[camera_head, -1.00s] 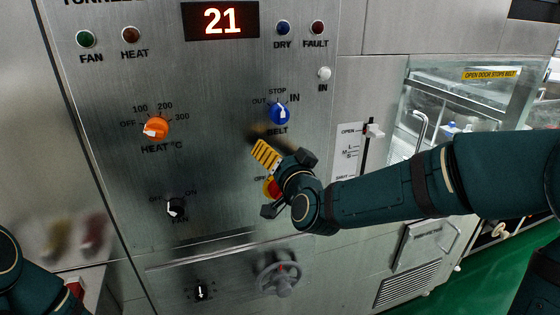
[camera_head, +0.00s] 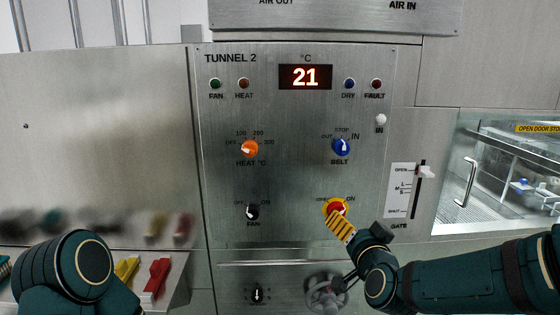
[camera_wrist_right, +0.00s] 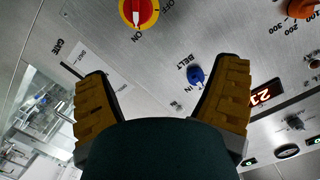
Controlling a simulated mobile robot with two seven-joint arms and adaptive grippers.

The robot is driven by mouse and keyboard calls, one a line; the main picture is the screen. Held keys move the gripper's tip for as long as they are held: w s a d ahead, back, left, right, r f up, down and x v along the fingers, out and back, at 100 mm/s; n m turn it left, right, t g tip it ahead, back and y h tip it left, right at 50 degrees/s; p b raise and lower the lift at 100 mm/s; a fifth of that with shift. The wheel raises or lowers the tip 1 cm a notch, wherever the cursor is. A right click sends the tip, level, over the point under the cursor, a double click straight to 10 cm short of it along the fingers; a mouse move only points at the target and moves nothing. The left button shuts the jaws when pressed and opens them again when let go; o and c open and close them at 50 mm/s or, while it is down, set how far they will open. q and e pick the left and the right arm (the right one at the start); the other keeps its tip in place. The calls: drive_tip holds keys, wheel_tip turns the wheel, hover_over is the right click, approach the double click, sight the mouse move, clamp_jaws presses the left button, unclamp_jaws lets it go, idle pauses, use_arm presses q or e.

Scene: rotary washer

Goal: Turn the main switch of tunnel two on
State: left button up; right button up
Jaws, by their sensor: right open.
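The main switch is a red knob on a yellow disc (camera_head: 336,207), low on the right of the TUNNEL 2 panel. OFF and ON are printed above it. It also shows at the top of the right wrist view (camera_wrist_right: 139,10), cut by the edge, where its white mark points toward the ON label. My right gripper (camera_head: 342,254) is just below it in the head view, a yellow finger near its lower edge; contact cannot be told there. In the wrist view its fingers (camera_wrist_right: 160,95) are spread and empty, with the switch beyond them. My left gripper is out of view.
The blue BELT knob (camera_head: 341,146) is above the switch, the black FAN knob (camera_head: 252,213) to its left. A grey handwheel (camera_head: 326,291) lies below, partly behind my right gripper. The GATE slider (camera_head: 426,172) is to the right.

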drive_tip(key=s+a+f+n+g+y, duration=0.1)
drive_tip(key=a+f+g, duration=0.15)
drive_tip(key=f, duration=0.85)
drive_tip(key=s+a+f+n+g+y, duration=0.15)
drive_tip(key=f+g, duration=0.25)
drive_tip(key=f, duration=0.6)
drive_tip(key=s+a+f+n+g, duration=0.1)
drive_tip(key=s+f+g, duration=0.7)
drive_tip(key=s+f, duration=1.1)
drive_tip(key=shift+a+f+n+g, duration=0.35)
drive_tip(key=shift+a+f, duration=0.15)
drive_tip(key=shift+f, duration=0.1)
